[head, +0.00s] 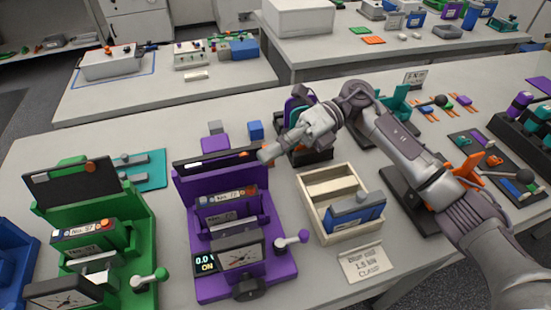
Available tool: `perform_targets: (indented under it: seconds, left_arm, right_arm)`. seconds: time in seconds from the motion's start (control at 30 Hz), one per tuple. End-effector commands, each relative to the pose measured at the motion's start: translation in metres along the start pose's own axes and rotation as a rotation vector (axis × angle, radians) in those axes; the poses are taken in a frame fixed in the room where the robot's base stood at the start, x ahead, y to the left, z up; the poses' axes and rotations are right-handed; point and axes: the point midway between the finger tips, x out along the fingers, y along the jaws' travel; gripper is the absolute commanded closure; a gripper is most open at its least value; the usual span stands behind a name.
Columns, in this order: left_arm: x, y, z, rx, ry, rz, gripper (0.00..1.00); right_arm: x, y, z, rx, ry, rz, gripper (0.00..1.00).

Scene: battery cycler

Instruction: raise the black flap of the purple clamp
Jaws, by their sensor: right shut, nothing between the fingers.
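The purple clamp (241,278) stands upright on the bench, left of the picture's middle. Its black flap (218,158) is at the top and shows as a thin dark bar, nearly edge-on. I cannot tell its exact angle. A battery labelled No. 73 (227,197) sits in the clamp below the flap. A lit display and a dial are at its front, with a lever at the right. My right gripper (266,155) is shut and empty at the flap's right end. Whether it touches the flap is unclear. My left gripper is out of view.
A green clamp (140,262) with its black flap (72,184) standing up is at the left. A wooden tray (323,183) with a blue battery stands right of the purple clamp, behind a paper sign (362,262). Small grey and blue blocks lie behind the flap.

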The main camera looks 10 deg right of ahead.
Motion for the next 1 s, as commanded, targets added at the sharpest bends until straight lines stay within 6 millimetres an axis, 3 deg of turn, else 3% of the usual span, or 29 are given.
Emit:
perform_targets:
  seconds: [0.6,1.0]
  left_arm:
    - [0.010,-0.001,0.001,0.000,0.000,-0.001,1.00]
    - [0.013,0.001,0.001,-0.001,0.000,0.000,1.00]
  right_arm:
    - [-0.010,-0.002,0.028,0.525,0.000,0.183,1.00]
    - [-0.013,-0.005,0.037,0.712,0.000,0.248,1.00]
